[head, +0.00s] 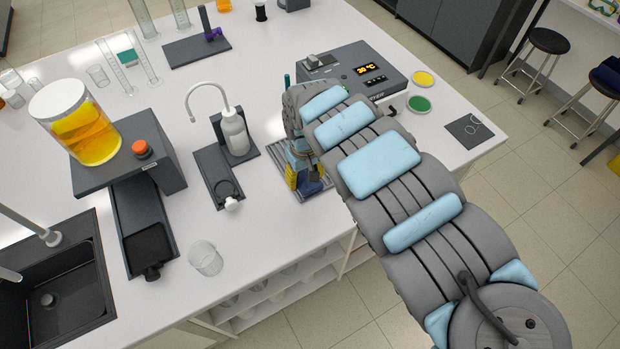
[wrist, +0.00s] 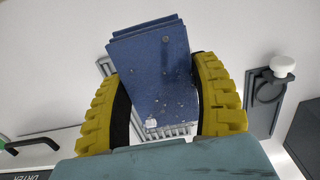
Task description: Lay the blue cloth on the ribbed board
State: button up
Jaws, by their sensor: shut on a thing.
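The blue cloth (wrist: 150,75) is a folded, stacked pad with pale specks, held between the two yellow ribbed fingers of my gripper (wrist: 165,105) in the wrist view. In the head view my gripper (head: 303,176) is at the table's front part, and a bit of blue shows between its fingers. The ribbed board (head: 319,190) is a grey slatted plate under my gripper, mostly hidden by it. In the wrist view its ribs show past the cloth's lower edge (wrist: 178,131). I cannot tell whether the cloth touches the board.
To the left are a white bottle (head: 235,132) on a dark stand and a clear beaker (head: 206,258). The table's front edge is close to the board.

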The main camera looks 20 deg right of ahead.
jog(key=shift+w+d+f+b, duration=0.55)
jog(key=shift+w+b, duration=0.25)
jog(key=shift+b, duration=1.55)
jog(key=shift+w+d+f+b, duration=0.4)
jog(key=shift+w+f+b, duration=0.25)
jog(key=shift+b, duration=1.65)
jog(key=w+f+b, duration=0.1)
jog(key=b, duration=0.2)
jog(key=w+d+f+b, duration=0.1)
jog(key=f+b, duration=0.1)
jog(key=b, duration=0.2)
jog(key=w+d+f+b, duration=0.1)
jog(key=b, duration=0.2)
jog(key=shift+w+f+b, duration=0.15)
jog(key=shift+w+b, duration=0.2)
jog(key=shift+w+d+f+b, duration=0.1)
jog(key=shift+w+d+b, duration=0.1)
jog(key=shift+b, duration=0.15)
jog(key=shift+f, duration=0.1)
jog(key=shift+w+d+f+b, duration=0.1)
jog(key=shift+w+f+b, duration=0.15)
jog(key=shift+f+b, duration=0.4)
notch_tip(320, 180, down, 2)
jog(key=shift+s+f+b, duration=0.15)
jog(key=shift+b, duration=0.7)
